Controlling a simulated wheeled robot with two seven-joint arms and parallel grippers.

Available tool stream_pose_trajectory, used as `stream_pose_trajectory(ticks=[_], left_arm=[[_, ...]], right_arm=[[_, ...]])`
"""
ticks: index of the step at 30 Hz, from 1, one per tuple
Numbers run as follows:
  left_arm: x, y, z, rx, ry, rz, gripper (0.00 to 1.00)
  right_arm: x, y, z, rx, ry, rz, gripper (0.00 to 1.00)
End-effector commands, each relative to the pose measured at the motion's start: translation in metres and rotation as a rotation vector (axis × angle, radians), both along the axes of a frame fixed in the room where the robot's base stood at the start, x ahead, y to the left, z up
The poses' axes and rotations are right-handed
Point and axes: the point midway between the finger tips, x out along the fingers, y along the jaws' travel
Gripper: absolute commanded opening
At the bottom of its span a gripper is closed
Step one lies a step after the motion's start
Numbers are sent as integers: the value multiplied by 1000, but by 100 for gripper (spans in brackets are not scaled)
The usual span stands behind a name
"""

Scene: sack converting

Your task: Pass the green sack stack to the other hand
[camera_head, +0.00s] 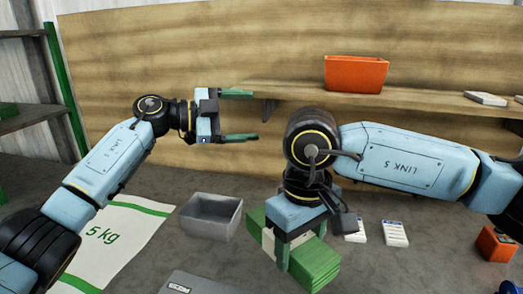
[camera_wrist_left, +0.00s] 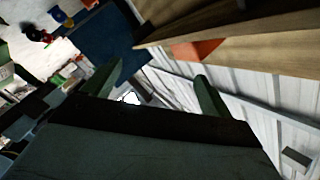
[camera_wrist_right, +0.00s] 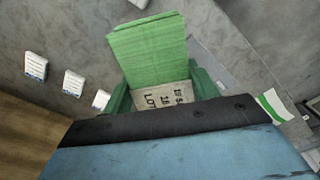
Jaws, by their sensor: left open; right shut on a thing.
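The green sack stack (camera_head: 315,262) is a folded green bundle with a pale printed band around its middle. It is low over the grey table in the head view; I cannot tell whether it touches the table. My right gripper (camera_head: 283,243) points down and is shut on it at the band. In the right wrist view the stack (camera_wrist_right: 150,50) sits between the green fingers, its band lettered "LOT". My left gripper (camera_head: 245,115) is open and empty, pointing right, in front of the wooden back panel and well above the stack. Its two green fingers are apart in the left wrist view (camera_wrist_left: 152,88).
A grey bin (camera_head: 211,217) stands left of the stack. A white "5 kg" sack (camera_head: 112,238) lies further left. White labelled cards (camera_head: 395,233) lie to the right, near an orange box (camera_head: 497,244). An orange bin (camera_head: 355,73) stands on the wooden shelf (camera_head: 290,90).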

Motion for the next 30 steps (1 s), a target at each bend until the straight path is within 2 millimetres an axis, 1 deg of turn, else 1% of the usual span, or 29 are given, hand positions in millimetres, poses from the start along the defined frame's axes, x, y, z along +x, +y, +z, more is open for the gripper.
stream_pose_trajectory(ticks=[1, 3, 5, 6, 8, 10, 12, 15, 18, 21, 25, 28, 30], left_arm=[[-19, -27, 6, 98, -13, -88, 85], [-44, -56, 3, 254, -15, -195, 85], [-64, -72, -2, 395, -14, -270, 85], [-76, -80, -6, 493, -10, -312, 85], [-93, -86, -13, 647, -4, -363, 85], [-108, -87, -20, 827, 8, -399, 85], [-119, -81, -24, 997, 23, -414, 85], [-128, -68, -26, 1206, 48, -406, 85], [-134, -55, -25, 1358, 72, -382, 85], [-136, -46, -23, 1452, 90, -359, 85], [-138, -41, -26, 1498, 100, -347, 85], [-138, -40, -37, 1501, 103, -348, 85], [-138, -40, -48, 1501, 102, -350, 85]], right_arm=[[0, 0, 1, 1, -1, 0, 29], [0, 0, 1, 1, -1, 0, 29], [0, 0, 1, 1, -1, 0, 29], [0, 0, 1, 1, -1, 0, 29], [0, 0, 1, 1, -1, 0, 29], [0, 0, 1, 1, -1, 0, 29], [0, 0, 1, 1, -1, 0, 29], [0, 0, 1, 1, -1, 0, 29], [0, 0, 1, 1, -1, 0, 29], [0, 0, 1, 1, -1, 0, 29], [0, 0, 1, 1, -1, 0, 29], [0, 0, 1, 1, -1, 0, 29], [0, 0, 1, 1, -1, 0, 29]])
